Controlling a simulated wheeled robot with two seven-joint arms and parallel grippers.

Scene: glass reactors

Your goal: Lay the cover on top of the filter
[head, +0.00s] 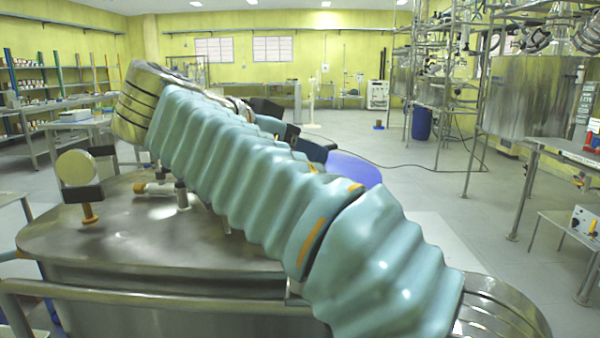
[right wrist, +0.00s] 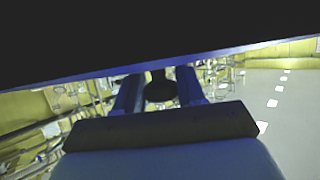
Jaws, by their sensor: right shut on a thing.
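A blue, rounded cover (head: 352,168) shows partly behind my right arm in the head view. In the right wrist view the cover (right wrist: 150,35) is a large dark surface with a blue edge across the top. My right gripper (head: 314,148) is mostly hidden by its own arm. In the right wrist view its two fingers (right wrist: 160,88) are shut on a dark knob at the cover. A wide steel vessel top (head: 150,235) fills the lower left; I cannot tell whether it is the filter. The cover's height and tilt are unclear. My left gripper is not in view.
A cream disc on an orange stand (head: 76,168) and small pipe fittings (head: 165,188) rise from the steel top. A large steel reactor (head: 530,95) in a frame stands at right. A blue drum (head: 421,123) stands farther back. The floor between is open.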

